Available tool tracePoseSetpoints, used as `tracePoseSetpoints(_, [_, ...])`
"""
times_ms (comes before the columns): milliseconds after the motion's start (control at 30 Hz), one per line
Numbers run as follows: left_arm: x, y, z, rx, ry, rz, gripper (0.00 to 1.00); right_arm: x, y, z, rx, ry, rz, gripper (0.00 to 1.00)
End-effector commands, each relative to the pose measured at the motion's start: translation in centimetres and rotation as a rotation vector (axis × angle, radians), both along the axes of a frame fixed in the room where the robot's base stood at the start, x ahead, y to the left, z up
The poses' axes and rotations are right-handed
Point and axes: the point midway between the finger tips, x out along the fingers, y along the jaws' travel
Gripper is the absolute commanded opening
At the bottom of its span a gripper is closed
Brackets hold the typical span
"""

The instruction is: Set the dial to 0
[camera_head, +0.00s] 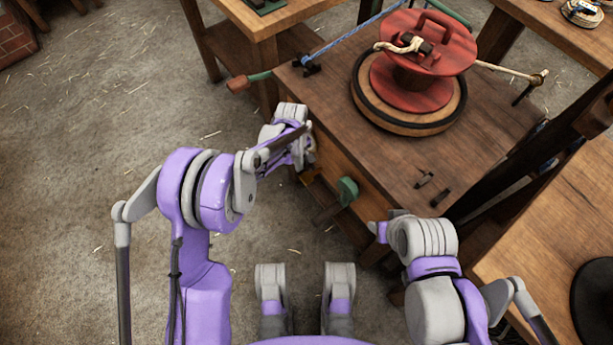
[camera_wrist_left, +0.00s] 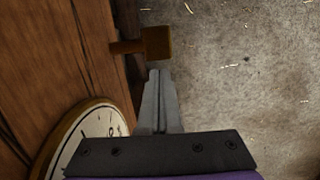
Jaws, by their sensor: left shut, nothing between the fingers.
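The dial (camera_wrist_left: 90,142) shows in the left wrist view at the lower left. It has a pale face with dark marks and a brass-coloured rim, and is mostly cut off. I cannot read its setting. A brown square-ended peg (camera_wrist_left: 157,43) sticks out of the wooden front above it. My left gripper (camera_wrist_left: 158,75) is shut and empty, its tips just below the peg's end in the picture; I cannot tell whether they touch. In the head view my left gripper (camera_head: 308,160) is at the bench's front, and the dial is hidden there. My right gripper's fingers are not visible.
A wooden bench (camera_head: 385,170) carries a red turntable (camera_head: 420,85) with rope tied on it. A green knob (camera_head: 347,190) sticks out of the bench front, right of my left gripper. Another table (camera_head: 560,215) stands at the right. The floor at the left is open.

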Motion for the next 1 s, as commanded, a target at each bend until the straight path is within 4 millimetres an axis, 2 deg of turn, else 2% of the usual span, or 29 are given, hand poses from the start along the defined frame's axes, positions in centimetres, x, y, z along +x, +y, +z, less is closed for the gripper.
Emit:
tracePoseSetpoints(300, [0.5, 0.4, 6.4, 0.000, -0.001, 0.001, 0.00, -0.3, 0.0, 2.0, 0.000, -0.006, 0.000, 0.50])
tracePoseSetpoints(500, [0.7, 0.6, 9.3, -0.001, -0.001, 0.001, 0.00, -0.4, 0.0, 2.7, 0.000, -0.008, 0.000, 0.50])
tracePoseSetpoints(667, [0.8, 0.6, 10.0, 0.000, 0.000, 0.000, 0.00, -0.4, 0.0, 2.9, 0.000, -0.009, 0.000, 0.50])
tracePoseSetpoints(1000, [0.8, 0.6, 10.0, 0.000, 0.000, 0.000, 0.00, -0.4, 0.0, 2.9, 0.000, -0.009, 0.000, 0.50])
